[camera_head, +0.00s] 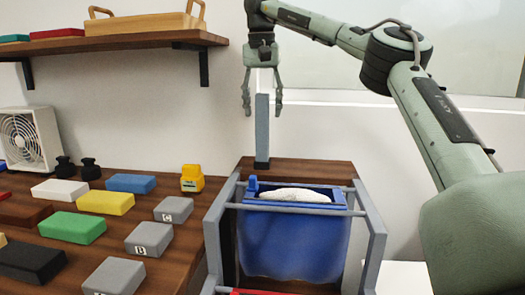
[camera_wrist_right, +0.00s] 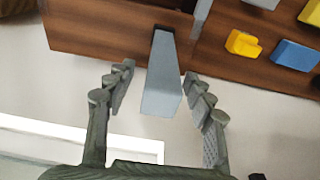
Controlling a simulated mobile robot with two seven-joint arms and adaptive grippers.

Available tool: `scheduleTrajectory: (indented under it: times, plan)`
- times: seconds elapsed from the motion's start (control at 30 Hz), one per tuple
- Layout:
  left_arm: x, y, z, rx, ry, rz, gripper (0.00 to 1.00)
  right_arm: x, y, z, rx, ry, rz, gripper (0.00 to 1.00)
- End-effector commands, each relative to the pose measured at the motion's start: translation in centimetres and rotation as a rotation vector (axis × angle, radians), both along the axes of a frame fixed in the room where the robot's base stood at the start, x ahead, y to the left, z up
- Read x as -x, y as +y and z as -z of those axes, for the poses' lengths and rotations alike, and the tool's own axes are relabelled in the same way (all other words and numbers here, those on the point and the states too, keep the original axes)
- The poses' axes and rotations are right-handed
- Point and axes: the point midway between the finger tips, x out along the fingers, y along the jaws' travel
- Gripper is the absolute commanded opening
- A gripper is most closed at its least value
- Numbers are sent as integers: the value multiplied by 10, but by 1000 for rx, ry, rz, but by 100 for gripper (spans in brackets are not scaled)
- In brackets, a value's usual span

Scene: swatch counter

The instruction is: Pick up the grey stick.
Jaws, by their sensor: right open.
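The grey stick (camera_head: 262,128) stands upright on a brown wooden surface behind the blue bin. In the head view my right gripper (camera_head: 262,106) points down with its fingers apart, around the upper part of the stick. In the right wrist view the stick (camera_wrist_right: 162,78) shows between the two open fingers of my right gripper (camera_wrist_right: 158,95), with gaps on both sides, so nothing is gripped. My left gripper is not in view.
A blue bin (camera_head: 290,240) with white contents hangs in a grey frame (camera_head: 375,235) in front of the stick. Coloured and grey blocks (camera_head: 72,227) and a yellow object (camera_head: 192,178) lie on the counter at left. A shelf (camera_head: 150,42) is above.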

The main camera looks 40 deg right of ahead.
Motion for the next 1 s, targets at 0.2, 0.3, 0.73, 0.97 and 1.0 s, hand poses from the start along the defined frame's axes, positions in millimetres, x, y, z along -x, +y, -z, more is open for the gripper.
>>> scheduleTrajectory:
  times: [0.2, 0.3, 0.73, 0.97, 1.0]
  plan:
    - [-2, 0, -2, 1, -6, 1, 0, -3, -3, 28, 1, -1, 0, 53]
    - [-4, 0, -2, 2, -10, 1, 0, -3, -3, 31, 1, -1, 0, 53]
    - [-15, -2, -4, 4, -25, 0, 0, -3, -3, 31, 0, -1, 1, 21]
    - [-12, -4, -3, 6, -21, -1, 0, -3, -3, 31, 0, -1, 1, 0]
    - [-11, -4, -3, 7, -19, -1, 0, -3, -3, 31, 0, -1, 1, 0]
